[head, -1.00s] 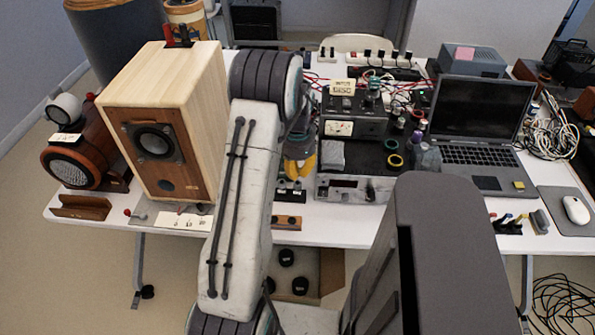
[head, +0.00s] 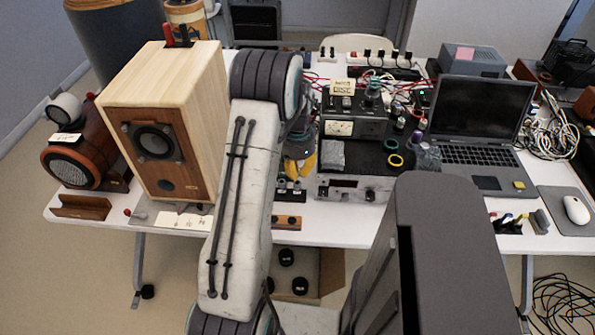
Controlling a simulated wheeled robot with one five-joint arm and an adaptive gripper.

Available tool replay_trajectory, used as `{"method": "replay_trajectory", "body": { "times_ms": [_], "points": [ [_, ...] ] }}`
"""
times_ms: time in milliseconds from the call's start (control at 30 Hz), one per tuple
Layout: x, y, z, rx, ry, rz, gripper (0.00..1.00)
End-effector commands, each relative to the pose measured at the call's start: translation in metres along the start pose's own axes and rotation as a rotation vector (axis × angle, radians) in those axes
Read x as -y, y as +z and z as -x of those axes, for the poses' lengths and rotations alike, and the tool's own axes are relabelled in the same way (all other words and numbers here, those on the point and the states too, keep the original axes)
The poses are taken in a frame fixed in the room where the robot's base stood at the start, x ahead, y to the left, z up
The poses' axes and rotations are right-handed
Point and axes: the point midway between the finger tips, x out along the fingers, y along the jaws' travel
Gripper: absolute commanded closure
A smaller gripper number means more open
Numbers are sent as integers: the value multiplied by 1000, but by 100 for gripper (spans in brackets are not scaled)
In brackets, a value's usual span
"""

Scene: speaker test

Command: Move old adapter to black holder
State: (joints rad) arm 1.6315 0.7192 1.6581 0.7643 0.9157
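My gripper (head: 301,166) is partly hidden behind my pale arm. Its yellow fingertips point down near the left end of the black and grey equipment, above the table's front part. I cannot tell how far apart they are or whether anything is between them. A small black block (head: 290,191) with round pieces in its top is just below the fingertips. A dark rack (head: 508,224) with several coloured pieces stands at the front right, below the laptop. Either could be the black holder. I cannot single out the old adapter.
A wooden speaker (head: 168,125) stands on the left of the white table (head: 345,228). Black and grey equipment (head: 350,185) with coloured rings fills the middle. A laptop (head: 478,115) and a mouse (head: 576,210) are on the right. A brown block (head: 287,222) lies at the front edge.

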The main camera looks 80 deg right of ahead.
Motion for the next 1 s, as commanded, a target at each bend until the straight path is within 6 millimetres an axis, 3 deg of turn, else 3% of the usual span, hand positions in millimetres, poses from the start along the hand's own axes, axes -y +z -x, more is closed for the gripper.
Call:
{"method": "replay_trajectory", "body": {
  "times_ms": [1000],
  "points": [
    [0, 0, -10, 0, 0, 0, 100]
  ]
}}
